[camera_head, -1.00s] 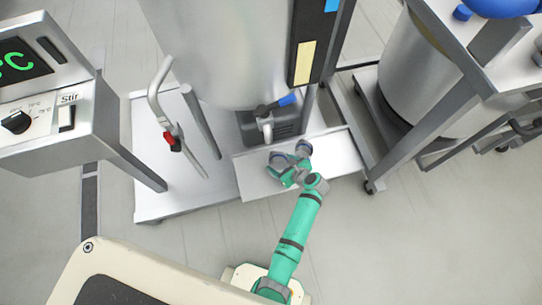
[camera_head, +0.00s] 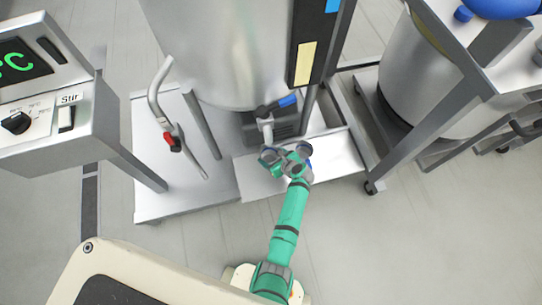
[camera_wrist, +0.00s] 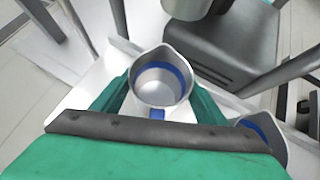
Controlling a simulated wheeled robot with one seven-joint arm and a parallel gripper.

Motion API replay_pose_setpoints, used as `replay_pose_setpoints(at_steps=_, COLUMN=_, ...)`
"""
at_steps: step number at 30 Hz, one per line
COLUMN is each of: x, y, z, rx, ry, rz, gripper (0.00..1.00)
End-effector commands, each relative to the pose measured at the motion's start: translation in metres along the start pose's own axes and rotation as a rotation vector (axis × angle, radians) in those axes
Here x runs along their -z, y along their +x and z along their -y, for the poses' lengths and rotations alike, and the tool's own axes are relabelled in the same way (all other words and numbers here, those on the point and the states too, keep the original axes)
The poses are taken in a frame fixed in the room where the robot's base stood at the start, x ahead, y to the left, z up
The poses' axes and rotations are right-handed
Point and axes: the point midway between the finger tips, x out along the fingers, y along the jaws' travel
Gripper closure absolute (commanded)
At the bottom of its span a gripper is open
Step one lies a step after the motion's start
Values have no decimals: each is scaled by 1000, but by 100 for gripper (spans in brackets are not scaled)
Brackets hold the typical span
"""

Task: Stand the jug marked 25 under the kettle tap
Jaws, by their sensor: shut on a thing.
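My gripper (camera_wrist: 158,97) is shut on a metal jug (camera_wrist: 160,85) with a blue band inside and a blue tab on the near side. The jug is upright and looks empty. Its number is not visible. In the head view my gripper (camera_head: 276,160) mostly hides this jug (camera_head: 267,154). The kettle tap (camera_head: 267,130) with its blue lever comes down just behind the jug. In the wrist view the tap's round end (camera_wrist: 187,8) is beyond the jug's far rim. A second blue-banded jug (camera_wrist: 264,135) stands to the right, partly hidden, also in the head view (camera_head: 305,149).
The jugs are over a pale metal shelf (camera_head: 336,163) in front of the kettle (camera_head: 215,50). A dark box (camera_wrist: 235,45) is behind the tap. A bent pipe with a red handle (camera_head: 172,140) is at the left. Kettle legs flank the tap.

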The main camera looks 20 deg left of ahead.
Motion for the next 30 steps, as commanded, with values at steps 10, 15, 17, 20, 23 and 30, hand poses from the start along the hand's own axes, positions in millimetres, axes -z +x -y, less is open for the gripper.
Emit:
replay_pose_setpoints(at_steps=10, x=1, y=1, z=0, rx=0, ry=0, rz=0, gripper=15)
replay_pose_setpoints(at_steps=15, x=0, y=-1, z=0, rx=0, ry=0, rz=0, gripper=15)
replay_pose_setpoints(at_steps=17, x=0, y=-5, z=0, rx=1, ry=0, rz=0, gripper=15)
replay_pose_setpoints(at_steps=20, x=0, y=-16, z=0, rx=1, ry=-1, rz=0, gripper=15)
replay_pose_setpoints(at_steps=23, x=1, y=-35, z=0, rx=4, ry=0, rz=0, gripper=15)
replay_pose_setpoints(at_steps=30, x=0, y=-83, z=0, rx=2, ry=1, rz=0, gripper=15)
